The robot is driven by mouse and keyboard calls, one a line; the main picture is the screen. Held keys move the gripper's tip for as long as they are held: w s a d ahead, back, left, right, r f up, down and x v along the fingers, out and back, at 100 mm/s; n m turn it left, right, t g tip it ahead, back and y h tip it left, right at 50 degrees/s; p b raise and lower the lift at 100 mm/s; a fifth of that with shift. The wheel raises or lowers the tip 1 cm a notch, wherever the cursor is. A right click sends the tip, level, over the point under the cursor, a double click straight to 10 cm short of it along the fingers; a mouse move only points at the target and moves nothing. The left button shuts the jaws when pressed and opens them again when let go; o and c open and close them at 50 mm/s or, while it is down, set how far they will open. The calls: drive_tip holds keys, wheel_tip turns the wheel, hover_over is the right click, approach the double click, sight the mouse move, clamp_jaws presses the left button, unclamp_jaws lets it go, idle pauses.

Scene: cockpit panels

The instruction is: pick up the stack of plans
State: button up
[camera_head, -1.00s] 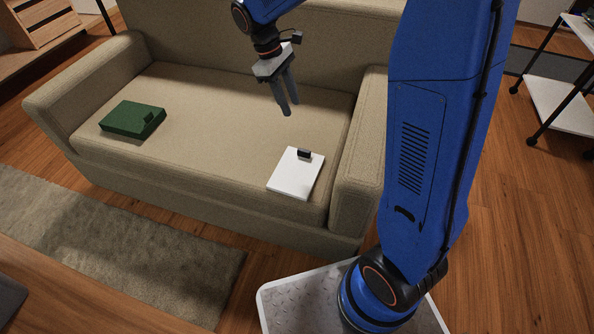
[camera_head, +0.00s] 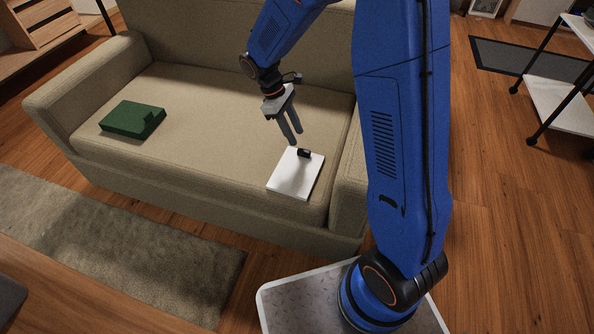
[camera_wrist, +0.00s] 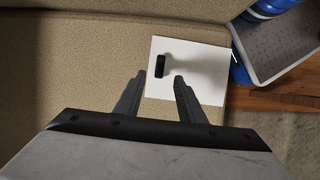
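The stack of plans (camera_head: 292,178) is a flat white block with a small black clip (camera_head: 304,153) on its far edge. It lies on the right part of the sofa seat. In the wrist view the white stack (camera_wrist: 205,72) and its black clip (camera_wrist: 161,66) show just beyond my fingertips. My gripper (camera_head: 291,141) points downward near the far edge of the stack, close to the clip, and looks above it. Its two fingers (camera_wrist: 160,75) are apart with nothing between them.
A green box-like object (camera_head: 131,119) lies on the left part of the beige sofa (camera_head: 220,110). The sofa's right armrest (camera_head: 348,190) rises beside the stack. The middle of the seat is clear. A grey rug (camera_head: 150,250) lies in front.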

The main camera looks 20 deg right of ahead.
sight(304, 150)
drive_tip(key=shift+x, duration=3.4)
drive_tip(key=shift+d+r, duration=0.1)
drive_tip(key=shift+d, duration=0.05)
clamp_jaws()
